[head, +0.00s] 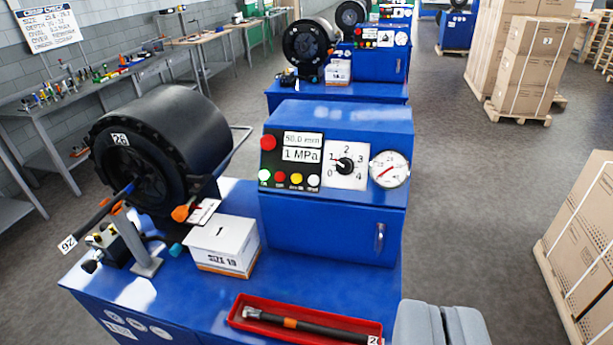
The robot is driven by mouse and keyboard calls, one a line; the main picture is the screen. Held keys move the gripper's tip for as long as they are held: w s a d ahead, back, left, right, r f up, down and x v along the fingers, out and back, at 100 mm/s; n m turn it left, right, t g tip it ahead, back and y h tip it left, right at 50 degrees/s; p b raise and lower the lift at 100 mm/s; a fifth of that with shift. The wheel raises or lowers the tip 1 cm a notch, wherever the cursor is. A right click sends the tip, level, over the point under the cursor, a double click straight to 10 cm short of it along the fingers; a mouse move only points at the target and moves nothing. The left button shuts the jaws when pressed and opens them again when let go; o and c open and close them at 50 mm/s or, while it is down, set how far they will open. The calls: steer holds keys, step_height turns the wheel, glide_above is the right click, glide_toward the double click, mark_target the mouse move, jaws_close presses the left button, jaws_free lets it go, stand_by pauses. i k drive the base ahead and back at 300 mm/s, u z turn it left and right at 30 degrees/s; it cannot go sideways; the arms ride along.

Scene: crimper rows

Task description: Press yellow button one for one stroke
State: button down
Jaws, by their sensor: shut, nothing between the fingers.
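The yellow button (296,178) sits in the bottom row of the black control panel on the nearest blue crimper cabinet (330,228). My gripper (441,312) shows at the bottom edge, right of centre, as two grey fingers side by side. It is shut and empty. It appears below and to the right of the panel in the picture, apart from the yellow button.
The panel also has a large red button (268,142), displays reading 50.0 mm and 1 MPa, a selector knob (345,165) and a gauge (389,169). A black crimper head (165,140), a white box (222,245) and a red tray (250,325) holding a hose are nearby. Cartons (585,245) stand right.

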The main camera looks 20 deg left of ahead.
mark_target(296, 178)
steer(key=i, duration=0.95)
steer(key=u, duration=0.05)
